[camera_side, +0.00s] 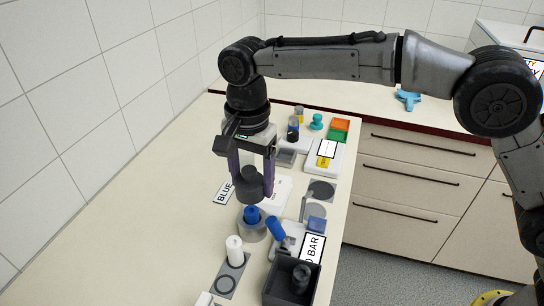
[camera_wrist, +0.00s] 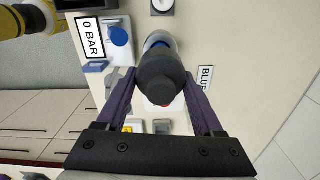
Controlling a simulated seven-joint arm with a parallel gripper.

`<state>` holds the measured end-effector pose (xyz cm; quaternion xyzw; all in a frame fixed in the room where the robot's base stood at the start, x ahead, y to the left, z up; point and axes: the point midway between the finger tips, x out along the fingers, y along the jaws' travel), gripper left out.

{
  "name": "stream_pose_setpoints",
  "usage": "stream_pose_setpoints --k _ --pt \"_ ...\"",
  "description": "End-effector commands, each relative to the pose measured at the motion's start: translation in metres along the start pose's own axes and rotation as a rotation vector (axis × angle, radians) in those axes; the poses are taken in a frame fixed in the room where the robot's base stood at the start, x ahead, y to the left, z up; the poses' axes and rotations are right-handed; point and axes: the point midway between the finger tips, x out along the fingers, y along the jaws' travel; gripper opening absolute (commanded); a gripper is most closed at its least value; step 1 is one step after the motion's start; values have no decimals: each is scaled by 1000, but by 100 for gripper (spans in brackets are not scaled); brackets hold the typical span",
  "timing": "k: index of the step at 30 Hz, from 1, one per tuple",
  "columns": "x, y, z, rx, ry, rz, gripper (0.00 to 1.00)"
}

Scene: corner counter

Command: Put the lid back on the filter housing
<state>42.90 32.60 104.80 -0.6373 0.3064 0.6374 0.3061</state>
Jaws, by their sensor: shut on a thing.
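My gripper (camera_side: 254,176) is shut on a dark grey, stepped lid (camera_side: 248,189) and holds it roughly upright. In the wrist view the lid (camera_wrist: 160,80) sits between the two purple fingers. The grey filter housing (camera_side: 252,230) stands on the counter below, with a blue insert (camera_side: 251,214) showing above its rim. The lid is above the housing and looks apart from it, with a small gap in the side view. In the wrist view the lid hides most of the housing (camera_wrist: 158,37); only a pale rim part shows.
A white cylinder (camera_side: 235,251) stands in front on a grey plate. A black bin (camera_side: 270,291) holds a dark part. A "0 BAR" sign (camera_side: 313,247) and a "BLUE" sign (camera_side: 223,193) are nearby. The counter's left side is clear.

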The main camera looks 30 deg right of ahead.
Motion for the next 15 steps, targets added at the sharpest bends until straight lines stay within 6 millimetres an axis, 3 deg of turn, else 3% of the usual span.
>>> stream_pose_setpoints --k 15 --pt "38 1 2 -3 0 2 12"
